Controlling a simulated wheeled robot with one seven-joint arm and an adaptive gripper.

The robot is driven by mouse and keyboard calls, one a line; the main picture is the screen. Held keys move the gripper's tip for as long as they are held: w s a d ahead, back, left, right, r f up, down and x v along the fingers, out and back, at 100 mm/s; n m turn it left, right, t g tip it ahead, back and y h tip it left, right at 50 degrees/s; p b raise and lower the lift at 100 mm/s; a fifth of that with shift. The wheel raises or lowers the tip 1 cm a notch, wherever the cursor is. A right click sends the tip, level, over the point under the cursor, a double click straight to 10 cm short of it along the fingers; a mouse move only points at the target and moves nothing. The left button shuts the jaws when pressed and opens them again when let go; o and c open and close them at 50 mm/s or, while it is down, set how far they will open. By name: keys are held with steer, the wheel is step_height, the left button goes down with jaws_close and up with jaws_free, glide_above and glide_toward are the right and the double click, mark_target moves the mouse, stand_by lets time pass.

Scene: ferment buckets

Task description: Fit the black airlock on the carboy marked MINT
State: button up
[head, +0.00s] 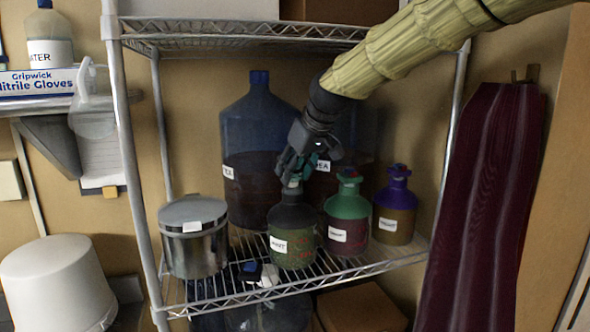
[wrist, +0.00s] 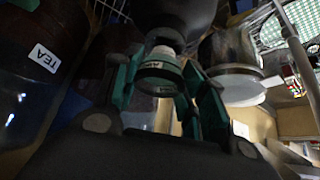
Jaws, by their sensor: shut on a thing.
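The carboy whose label seems to read MINT (head: 292,240) stands upright at the shelf's front, with a dark shoulder and green-brown contents. My gripper (head: 294,172) points down over its mouth. Its teal fingers are shut on a pale round piece (head: 292,188) at the carboy's neck. In the wrist view, my gripper's fingers (wrist: 160,85) flank this whitish piece (wrist: 160,68), right against the dark carboy (wrist: 172,15). I cannot tell whether the piece is part of the black airlock or fully seated. A small black thing (head: 250,271) lies on the shelf in front; its kind is unclear.
A green-topped carboy (head: 348,215) stands close to the right, with a purple-topped one (head: 396,210) beyond. A large blue carboy (head: 257,125) is behind. A steel pot (head: 194,240) stands left. The wire shelf (head: 215,303) has a raised front edge.

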steer(key=shift+f, duration=0.85)
stand_by(2.3)
steer(key=o, duration=1.6)
steer(key=shift+o, duration=0.2)
steer(key=shift+r, duration=0.1)
steer(key=shift+r, duration=3.4)
